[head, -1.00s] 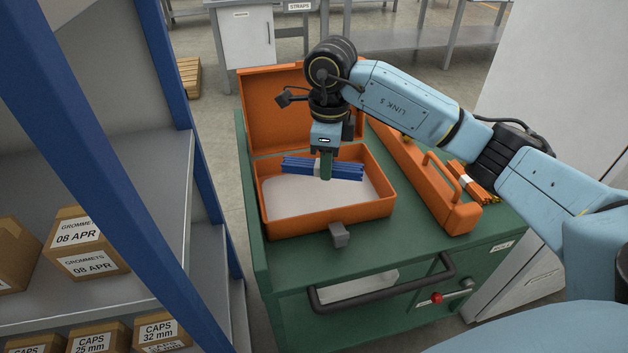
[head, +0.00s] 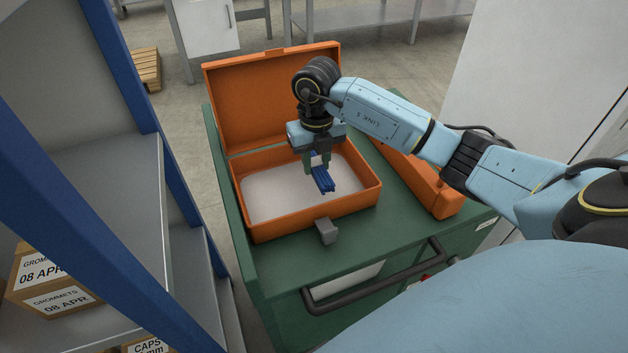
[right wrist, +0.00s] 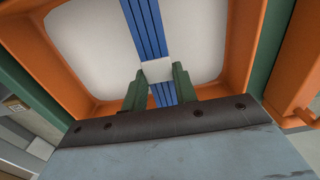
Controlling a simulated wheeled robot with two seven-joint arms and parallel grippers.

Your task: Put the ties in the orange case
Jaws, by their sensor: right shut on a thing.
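The ties are a blue bundle (head: 322,180) with a pale band around the middle, which shows in the right wrist view (right wrist: 146,30). My right gripper (head: 317,170) is shut on the bundle, with a green finger on each side of the band. It holds the bundle over the open orange case (head: 300,226), within its rim. The pale floor of the case (right wrist: 90,50) shows around the ties in the right wrist view; whether they touch it I cannot tell. The case lid (head: 265,105) stands open at the back. My left gripper is out of view.
The case sits on a green cart (head: 275,290) with a dark handle (head: 375,288). A grey latch (head: 327,231) is at the case's front. A long orange case (head: 435,195) lies to the right, partly behind my arm. A blue-framed shelf (head: 140,110) with boxes stands at left.

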